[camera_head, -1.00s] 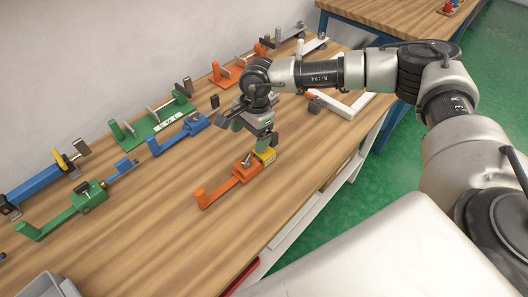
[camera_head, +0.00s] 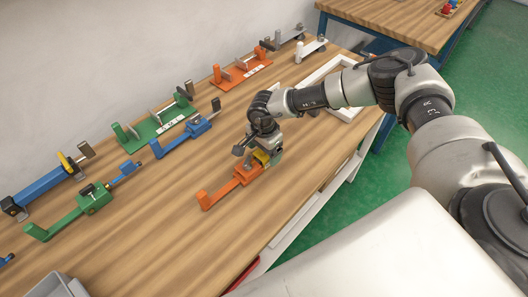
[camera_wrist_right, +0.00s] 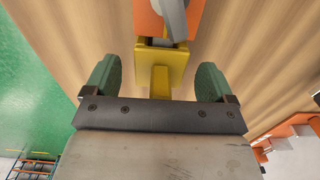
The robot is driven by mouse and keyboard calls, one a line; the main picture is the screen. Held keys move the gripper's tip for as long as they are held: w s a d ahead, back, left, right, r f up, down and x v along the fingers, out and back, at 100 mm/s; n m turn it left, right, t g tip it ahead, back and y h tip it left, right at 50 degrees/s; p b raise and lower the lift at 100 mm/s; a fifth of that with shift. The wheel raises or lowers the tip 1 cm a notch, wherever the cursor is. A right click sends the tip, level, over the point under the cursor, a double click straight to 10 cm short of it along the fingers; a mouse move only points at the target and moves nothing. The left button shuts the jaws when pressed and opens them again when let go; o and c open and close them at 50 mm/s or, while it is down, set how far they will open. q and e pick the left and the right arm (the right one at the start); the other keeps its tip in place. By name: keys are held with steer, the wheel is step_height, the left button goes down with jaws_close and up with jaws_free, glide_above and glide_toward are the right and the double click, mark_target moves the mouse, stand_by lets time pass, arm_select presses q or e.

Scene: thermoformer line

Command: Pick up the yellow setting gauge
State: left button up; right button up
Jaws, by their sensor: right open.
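The yellow setting gauge (camera_head: 262,157) lies on the wooden bench, at the far end of an orange gauge (camera_head: 228,187). In the right wrist view the yellow gauge (camera_wrist_right: 175,62) has a wide block and a narrow stem, and its block meets the orange body (camera_wrist_right: 150,22); I cannot tell if they are joined. My right gripper (camera_head: 266,150) is low over the yellow gauge and hides part of it. In the wrist view its green fingers (camera_wrist_right: 157,76) are open, one on each side of the yellow stem, with gaps on both sides. My left gripper is out of view.
Blue (camera_head: 182,138) and green (camera_head: 92,200) gauges lie to the left. Green (camera_head: 155,125) and orange (camera_head: 240,72) fixtures stand along the wall. A white frame (camera_head: 345,108) lies behind the gripper. A grey bin (camera_head: 55,287) is at the lower left. The front wood is clear.

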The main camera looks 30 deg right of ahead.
steer(key=shift+f, duration=0.35)
steer(key=c, duration=1.1)
